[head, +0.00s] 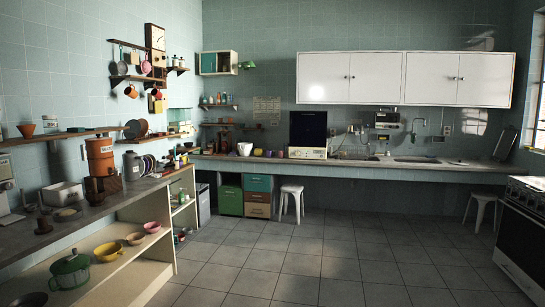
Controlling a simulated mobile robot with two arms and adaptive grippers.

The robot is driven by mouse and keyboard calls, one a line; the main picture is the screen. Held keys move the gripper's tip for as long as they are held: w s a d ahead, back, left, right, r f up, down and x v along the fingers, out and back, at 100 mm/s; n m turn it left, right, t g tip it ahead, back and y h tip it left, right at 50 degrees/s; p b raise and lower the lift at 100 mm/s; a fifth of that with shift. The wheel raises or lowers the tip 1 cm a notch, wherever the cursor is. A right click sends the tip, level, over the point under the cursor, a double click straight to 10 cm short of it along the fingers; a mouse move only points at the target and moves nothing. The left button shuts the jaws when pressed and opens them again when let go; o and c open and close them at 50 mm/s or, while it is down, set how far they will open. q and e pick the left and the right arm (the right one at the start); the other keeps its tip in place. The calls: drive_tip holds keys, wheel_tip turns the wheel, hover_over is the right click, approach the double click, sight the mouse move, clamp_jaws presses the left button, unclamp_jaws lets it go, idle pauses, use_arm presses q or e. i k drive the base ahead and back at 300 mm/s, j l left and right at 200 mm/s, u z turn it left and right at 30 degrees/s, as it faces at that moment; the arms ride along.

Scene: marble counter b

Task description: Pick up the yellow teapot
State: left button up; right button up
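I cannot clearly make out a yellow teapot. A yellow rounded vessel (109,251) sits on the lower shelf of the left counter; it looks like a bowl or wide cup, and I cannot tell if it has a spout. A green lidded pot (70,272) stands to its left. Small coloured items on the far counter are too small to identify. Neither of my grippers is in view.
The left counter (95,207) holds an orange canister (100,157) and a white box (63,194). A white stool (291,203) stands under the back counter; an oven (522,240) is at right. The tiled floor (330,262) between is clear.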

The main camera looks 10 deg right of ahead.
sight(258, 152)
drive_tip(key=i, duration=3.85)
drive_tip(key=i+z, duration=0.1)
drive_tip(key=i, duration=2.45)
drive_tip(key=i+j, duration=0.15)
drive_tip(key=i, duration=2.45)
drive_tip(key=z, duration=0.05)
